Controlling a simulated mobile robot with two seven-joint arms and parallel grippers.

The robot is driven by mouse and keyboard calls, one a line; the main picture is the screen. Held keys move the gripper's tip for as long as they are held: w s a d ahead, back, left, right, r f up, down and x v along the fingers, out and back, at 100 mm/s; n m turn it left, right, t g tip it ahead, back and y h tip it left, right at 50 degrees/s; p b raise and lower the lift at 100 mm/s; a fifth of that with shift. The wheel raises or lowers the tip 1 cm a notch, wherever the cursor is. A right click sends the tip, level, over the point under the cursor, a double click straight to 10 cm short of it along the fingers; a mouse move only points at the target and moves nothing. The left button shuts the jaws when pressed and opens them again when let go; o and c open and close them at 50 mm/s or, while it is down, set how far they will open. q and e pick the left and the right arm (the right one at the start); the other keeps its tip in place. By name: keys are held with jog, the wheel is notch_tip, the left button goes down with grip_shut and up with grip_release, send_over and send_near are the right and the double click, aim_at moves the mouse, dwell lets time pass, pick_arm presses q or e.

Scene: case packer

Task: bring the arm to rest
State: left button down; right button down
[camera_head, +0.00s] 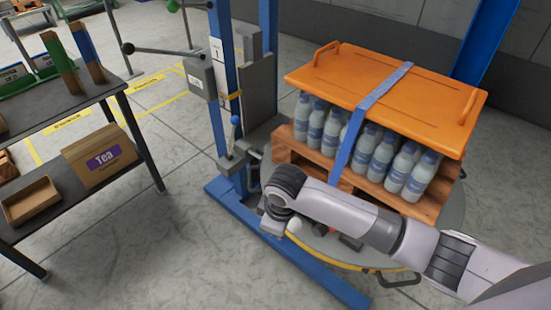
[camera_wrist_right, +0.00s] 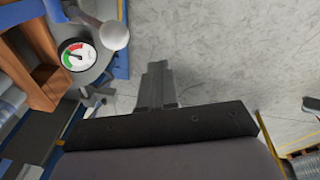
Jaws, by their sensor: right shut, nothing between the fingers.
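My right arm (camera_head: 350,213) comes in from the right in the head view, reaching across the front of the blue lift frame and the bottle pallet. Its wrist is bent down at the left end, and the fingers are not clear there. In the right wrist view my right gripper (camera_wrist_right: 157,78) is shut and empty, with bare floor behind it. My left gripper is not in view.
Close behind the arm, bottles (camera_head: 382,160) stand on a wooden pallet (camera_head: 290,150) under a strapped orange lid (camera_head: 385,85). A blue lift frame (camera_head: 222,75) stands beside them. A dial gauge (camera_wrist_right: 77,56) shows near the gripper. A shelf (camera_head: 125,108) is left; floor between is clear.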

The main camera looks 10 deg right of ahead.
jog(key=s+a+f+m+t+y, duration=0.2)
jog(key=s+f+m+t+y, duration=0.15)
jog(key=s+f+y, duration=0.2)
jog(key=s+d+m+t+h, duration=0.4)
jog(key=s+d, duration=0.6)
jog(key=d, duration=0.4)
jog(key=shift+m+t, duration=0.55)
jog(key=shift+m, duration=0.2)
dwell(0.6)
